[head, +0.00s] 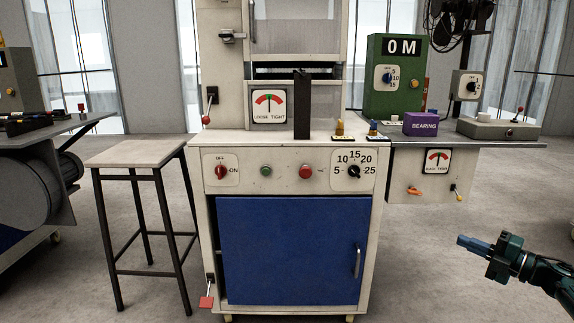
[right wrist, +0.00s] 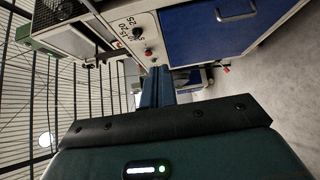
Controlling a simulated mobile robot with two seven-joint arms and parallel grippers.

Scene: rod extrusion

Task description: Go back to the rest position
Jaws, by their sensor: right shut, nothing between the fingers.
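My right gripper (head: 466,243) is at the lower right of the head view, over bare floor. Its blue fingers are shut with nothing between them. The shut fingers also show in the right wrist view (right wrist: 157,88), pointing toward the machine front. The right gripper is apart from the white machine (head: 193,170) and touches nothing. My left gripper is not in the head view.
A side table (head: 465,141) with a purple bearing box (head: 421,124) is at the right. The floor in front is clear.

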